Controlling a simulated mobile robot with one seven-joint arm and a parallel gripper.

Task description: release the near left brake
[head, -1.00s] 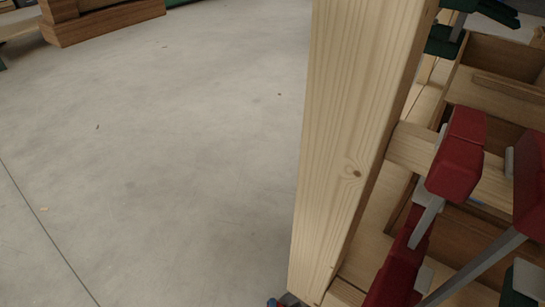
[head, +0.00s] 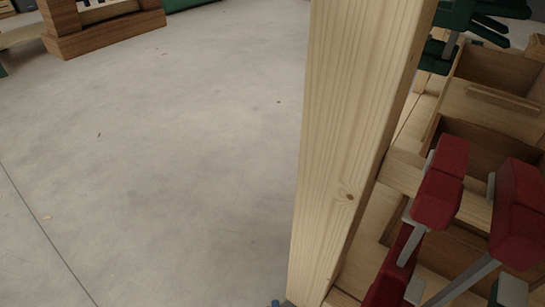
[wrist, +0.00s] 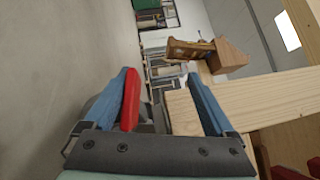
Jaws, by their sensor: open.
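In the wrist view my gripper (wrist: 165,100) is open, with a blue finger on each side. A red lever (wrist: 130,100), which looks like the brake, stands between the fingers, close along the inner side of the left one; I cannot tell whether they touch. The end of a pale wooden bar (wrist: 183,112) also shows between the fingers, near the right one. In the head view only a small blue part (head: 277,303), probably a fingertip, shows at the bottom edge beside the post's foot. The brake is hidden there.
A tall pale wooden post (head: 350,150) stands in the foreground. Right of it, red clamps (head: 440,182) and green clamps (head: 455,20) sit among wooden compartments (head: 490,110). The grey floor (head: 160,160) to the left is clear up to a brown wooden piece (head: 105,30).

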